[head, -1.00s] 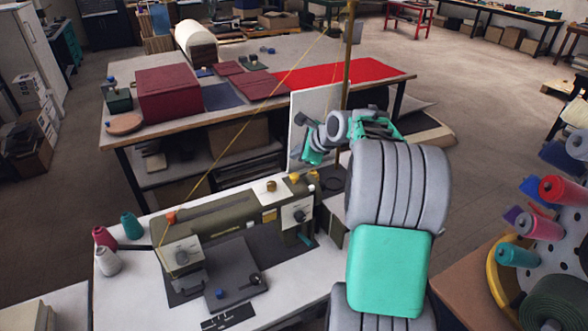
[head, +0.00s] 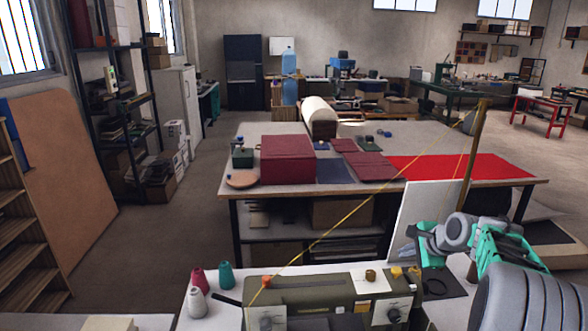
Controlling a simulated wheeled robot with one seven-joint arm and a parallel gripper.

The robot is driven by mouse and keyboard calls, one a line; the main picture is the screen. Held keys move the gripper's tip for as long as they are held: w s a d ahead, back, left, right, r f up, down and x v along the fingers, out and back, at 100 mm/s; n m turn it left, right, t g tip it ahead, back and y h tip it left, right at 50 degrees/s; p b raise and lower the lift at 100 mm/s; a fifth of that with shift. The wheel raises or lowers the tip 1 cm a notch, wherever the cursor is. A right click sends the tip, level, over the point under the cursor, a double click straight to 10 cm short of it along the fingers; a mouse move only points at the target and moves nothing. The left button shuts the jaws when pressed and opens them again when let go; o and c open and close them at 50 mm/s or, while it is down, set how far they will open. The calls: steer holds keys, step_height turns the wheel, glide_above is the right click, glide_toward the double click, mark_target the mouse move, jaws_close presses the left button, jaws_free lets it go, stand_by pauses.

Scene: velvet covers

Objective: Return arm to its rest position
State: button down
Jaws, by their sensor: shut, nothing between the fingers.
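My arm, grey with teal parts, shows at the lower right of the head view. My gripper (head: 412,246) is at its far left end, in front of a white upright board (head: 428,205) behind the sewing machine. It is small in the view and looks shut, holding nothing. The olive-green sewing machine (head: 315,291) stands on a white table (head: 205,322) just below and left of it. A yellow thread runs from the machine up to a tall wooden post (head: 474,150). The machine's lower part is cut off by the bottom edge.
Three thread cones, one of them teal (head: 226,275), stand left of the machine. Behind is a large worktable (head: 257,188) with a dark red block (head: 288,160), fabric pieces and red cloth (head: 460,166). Shelves line the left wall. Floor is clear left of the worktable.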

steer(key=s+f+n+g, duration=0.4)
steer(key=s+f+n, duration=0.4)
steer(key=s+f, duration=0.35)
steer(key=s+a+n+g+h, duration=0.1)
steer(key=s+a+n+g, duration=0.25)
steer(key=s, duration=0.65)
steer(key=s+a+r+n+h+b, duration=0.1)
steer(key=s+a+r+n+b, duration=0.15)
steer(key=s+a, duration=0.45)
steer(key=w+a+r+n+t, duration=0.1)
steer(key=a+r+n+t, duration=0.1)
steer(key=a, duration=0.3)
steer(key=a+r+n+t, duration=0.2)
steer(key=a+r, duration=0.2)
steer(key=a, duration=0.2)
steer(key=shift+w+r+b, duration=0.3)
steer(key=shift+w+b, duration=0.1)
steer(key=shift+b, duration=0.05)
steer(key=c, duration=2.1)
jaws_free()
steer(key=shift+a, duration=0.1)
